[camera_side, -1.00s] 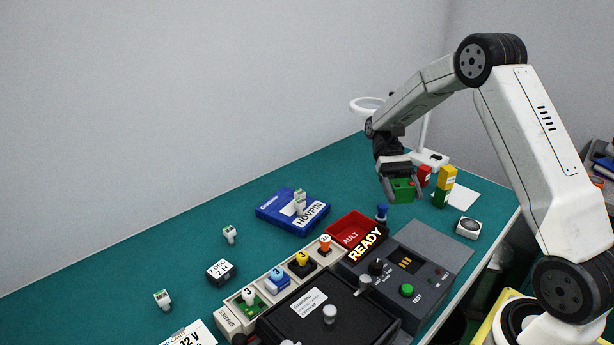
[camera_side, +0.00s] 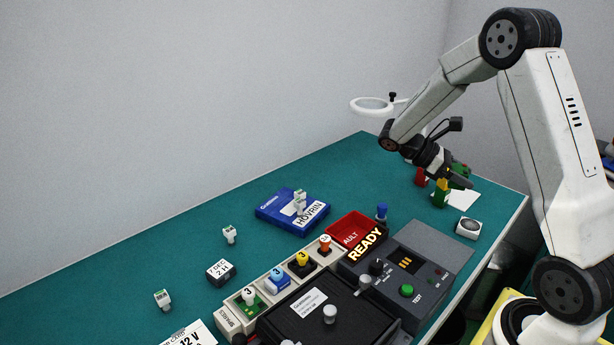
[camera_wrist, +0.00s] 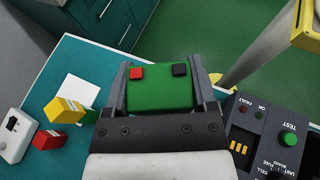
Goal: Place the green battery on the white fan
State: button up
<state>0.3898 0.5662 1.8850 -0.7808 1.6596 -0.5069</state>
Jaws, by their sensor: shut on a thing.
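The green battery (camera_wrist: 160,92), with one red and one black terminal, is between the two fingers of my gripper (camera_wrist: 160,75) in the wrist view. In the side view only a little of the battery (camera_side: 460,168) shows behind my gripper (camera_side: 462,178), which is shut on it and holds it above the table's right end. The white fan (camera_side: 468,228), a small square block with a dark round face, sits on the table near the right edge, below my gripper in the picture and apart from it. I cannot make out the fan in the wrist view.
A yellow block (camera_wrist: 65,108) and a red block (camera_wrist: 48,138) stand left of my gripper in the wrist view, near a white sheet (camera_wrist: 82,90). The grey test panel (camera_side: 420,270) and red bin (camera_side: 352,230) lie left of the fan.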

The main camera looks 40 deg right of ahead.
jog(key=s+d+r+n+t+h, duration=0.1)
jog(key=d+r+n+t+h, duration=0.25)
jog(key=d, duration=0.35)
jog(key=s+d+r+n+t+h, duration=0.25)
jog(key=d+r+n+t, duration=0.2)
jog(key=d, duration=0.25)
send_over(472, 224)
notch_tip(472, 224, down, 18)
jog(key=shift+g, duration=0.4)
jog(key=shift+d, duration=0.1)
jog(key=shift+f, duration=2.25)
jog(key=shift+f, duration=0.1)
jog(key=shift+f, duration=1.65)
jog(key=shift+f, duration=0.1)
